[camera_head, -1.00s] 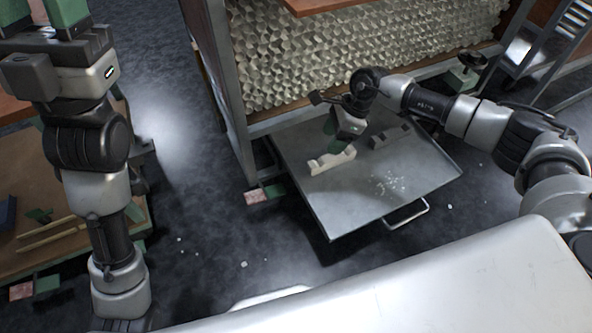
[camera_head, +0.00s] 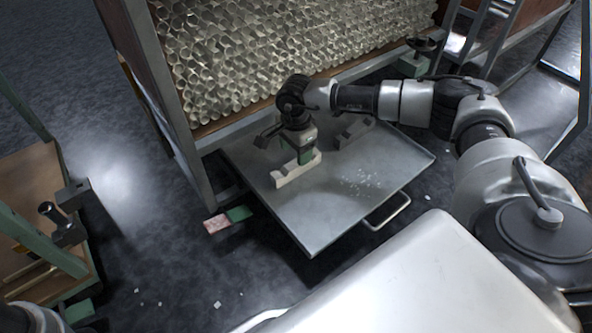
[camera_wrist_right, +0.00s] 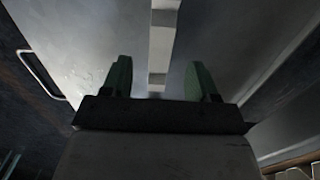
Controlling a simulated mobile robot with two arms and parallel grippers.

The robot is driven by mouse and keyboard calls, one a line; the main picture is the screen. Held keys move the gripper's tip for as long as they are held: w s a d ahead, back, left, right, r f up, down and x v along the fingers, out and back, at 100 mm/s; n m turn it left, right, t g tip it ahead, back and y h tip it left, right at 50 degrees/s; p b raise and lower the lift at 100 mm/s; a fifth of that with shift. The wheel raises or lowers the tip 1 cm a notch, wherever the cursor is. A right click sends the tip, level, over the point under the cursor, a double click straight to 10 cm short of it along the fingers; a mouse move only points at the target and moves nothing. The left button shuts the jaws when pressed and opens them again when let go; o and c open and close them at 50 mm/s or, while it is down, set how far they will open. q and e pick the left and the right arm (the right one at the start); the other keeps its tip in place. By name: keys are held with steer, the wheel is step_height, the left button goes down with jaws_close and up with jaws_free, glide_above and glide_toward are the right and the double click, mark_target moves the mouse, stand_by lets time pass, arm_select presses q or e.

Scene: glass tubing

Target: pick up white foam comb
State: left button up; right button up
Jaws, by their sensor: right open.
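The white foam comb (camera_head: 297,171) lies on the metal tray near its left part, a pale notched strip. My right gripper (camera_head: 305,156) is right above and behind it, pointing down, with green fingers. In the right wrist view the comb (camera_wrist_right: 162,45) runs lengthwise between the two green fingers of my open right gripper (camera_wrist_right: 158,82). The fingers stand apart on either side with gaps to the comb. Whether they reach its height is hard to tell. My left gripper is not clearly visible.
The metal tray (camera_head: 330,215) has a handle (camera_head: 387,211) at its front and scattered white bits. A dark grey comb-like piece (camera_head: 353,130) lies behind the white comb. The rack of glass tubes (camera_head: 280,50) rises behind. A wooden-topped cart (camera_head: 40,190) stands left.

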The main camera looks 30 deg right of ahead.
mark_target(296, 168)
step_height(296, 168, down, 5)
steer(key=b, duration=0.3)
steer(key=shift+d+r+b, duration=0.1)
steer(key=shift+b, duration=0.3)
steer(key=shift+r, duration=0.1)
steer(key=c, duration=1)
steer(key=shift+r, duration=0.15)
